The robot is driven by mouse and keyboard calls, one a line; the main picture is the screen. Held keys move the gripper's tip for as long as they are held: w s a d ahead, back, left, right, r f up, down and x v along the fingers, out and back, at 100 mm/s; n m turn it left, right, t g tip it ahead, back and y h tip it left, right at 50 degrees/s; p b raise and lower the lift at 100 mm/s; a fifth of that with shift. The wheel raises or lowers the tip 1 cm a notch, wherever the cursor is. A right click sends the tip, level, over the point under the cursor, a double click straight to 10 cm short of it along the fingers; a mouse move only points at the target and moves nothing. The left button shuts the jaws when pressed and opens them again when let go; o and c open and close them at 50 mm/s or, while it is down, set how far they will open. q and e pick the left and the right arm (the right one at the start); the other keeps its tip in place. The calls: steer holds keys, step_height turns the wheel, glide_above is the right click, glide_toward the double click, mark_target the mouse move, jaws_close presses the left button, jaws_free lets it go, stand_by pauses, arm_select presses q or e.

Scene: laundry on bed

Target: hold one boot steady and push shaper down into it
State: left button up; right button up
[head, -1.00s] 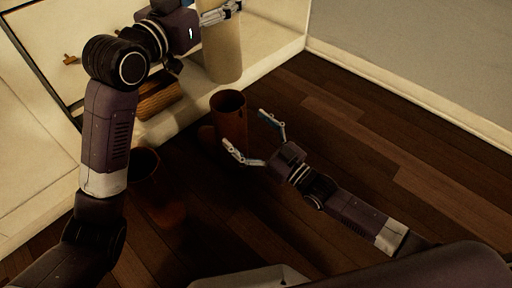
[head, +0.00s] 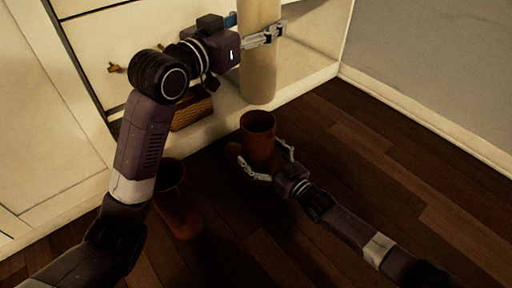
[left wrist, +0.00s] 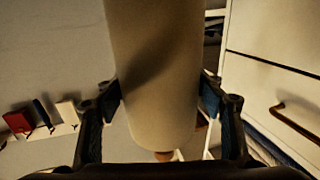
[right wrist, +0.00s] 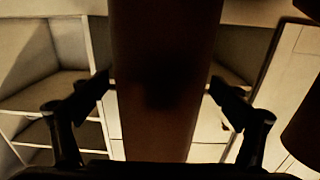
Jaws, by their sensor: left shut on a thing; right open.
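The shaper is a long cream cylinder (head: 258,75), held upright in my left gripper (head: 264,36). In the left wrist view the shaper (left wrist: 155,70) is between the two fingers. In the head view its lower end shows just above the rim of a brown boot (head: 259,142); they look apart. My right gripper (head: 266,160) is open with its fingers either side of that boot's shaft. The shaft (right wrist: 165,85) fills the space between the fingers in the right wrist view. A second brown boot (head: 178,205) stands to the left, partly behind my left arm.
A pale cabinet with drawers (head: 100,35) and a low ledge (head: 290,98) is behind the boots. A brown ribbed object (head: 193,110) lies on the ledge. The dark wooden floor (head: 400,180) is clear to the right, up to a grey wall (head: 430,50).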

mark_target(257, 63)
steer(key=shift+x, duration=0.85)
steer(key=c, duration=1.7)
arm_select(q)
steer(key=shift+f, duration=4.65)
steer(key=o, duration=1.7)
steer(key=shift+f, duration=0.1)
arm_select(e)
steer(key=shift+c, duration=0.2)
arm_select(q)
steer(key=v, duration=1.2)
